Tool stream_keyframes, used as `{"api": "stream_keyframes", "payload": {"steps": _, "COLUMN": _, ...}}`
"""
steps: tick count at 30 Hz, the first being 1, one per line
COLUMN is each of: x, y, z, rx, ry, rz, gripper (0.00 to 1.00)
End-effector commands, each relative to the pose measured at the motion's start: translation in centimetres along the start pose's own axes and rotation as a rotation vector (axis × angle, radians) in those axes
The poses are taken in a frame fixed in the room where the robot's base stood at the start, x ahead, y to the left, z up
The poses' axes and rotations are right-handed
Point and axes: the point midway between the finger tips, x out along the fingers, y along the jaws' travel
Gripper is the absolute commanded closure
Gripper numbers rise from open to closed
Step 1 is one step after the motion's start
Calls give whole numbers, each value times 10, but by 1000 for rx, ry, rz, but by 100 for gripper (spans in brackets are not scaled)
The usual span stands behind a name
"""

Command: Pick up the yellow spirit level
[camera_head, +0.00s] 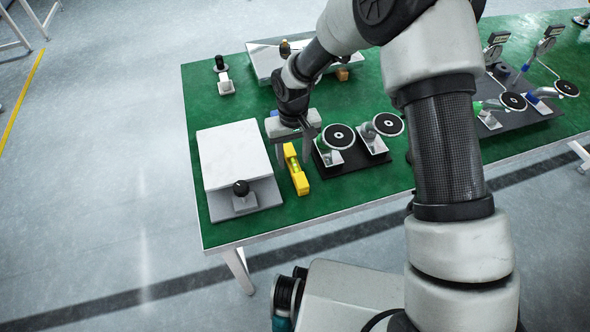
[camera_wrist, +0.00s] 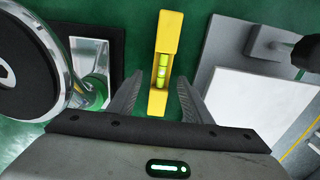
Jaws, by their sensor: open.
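The yellow spirit level (camera_head: 296,172) lies on the green table between a white block on a grey base and a black mat. In the wrist view the spirit level (camera_wrist: 168,45) shows its green vial, with its near end between the two fingers. My gripper (camera_head: 292,143) is above its far end in the head view. In the wrist view my gripper (camera_wrist: 158,95) is open, with a finger on each side of the level and a visible gap to each. Whether the fingers reach down to the level's height I cannot tell.
The white block on its grey base (camera_head: 243,201) stands close on the left. The black mat (camera_head: 345,160) with two round black-topped metal parts is close on the right. A grey plate (camera_head: 270,62) lies behind. Bare green table (camera_head: 330,203) shows in front.

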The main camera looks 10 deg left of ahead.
Motion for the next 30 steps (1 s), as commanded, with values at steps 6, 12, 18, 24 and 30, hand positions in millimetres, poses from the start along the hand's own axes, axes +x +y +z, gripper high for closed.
{"api": "stream_keyframes", "payload": {"steps": 6, "x": 12, "y": 0, "z": 0, "rx": -1, "ry": 1, "rz": 0, "gripper": 55}}
{"api": "stream_keyframes", "payload": {"steps": 12, "x": 12, "y": -1, "z": 0, "rx": -1, "ry": 1, "rz": 0, "gripper": 72}}
{"api": "stream_keyframes", "payload": {"steps": 18, "x": 11, "y": 0, "z": 0, "rx": -1, "ry": 1, "rz": 0, "gripper": 100}}
{"api": "stream_keyframes", "payload": {"steps": 24, "x": 10, "y": 0, "z": 0, "rx": -1, "ry": 1, "rz": 0, "gripper": 100}}
{"api": "stream_keyframes", "payload": {"steps": 30, "x": -14, "y": -1, "z": -1, "rx": 0, "ry": 5, "rz": 0, "gripper": 100}}
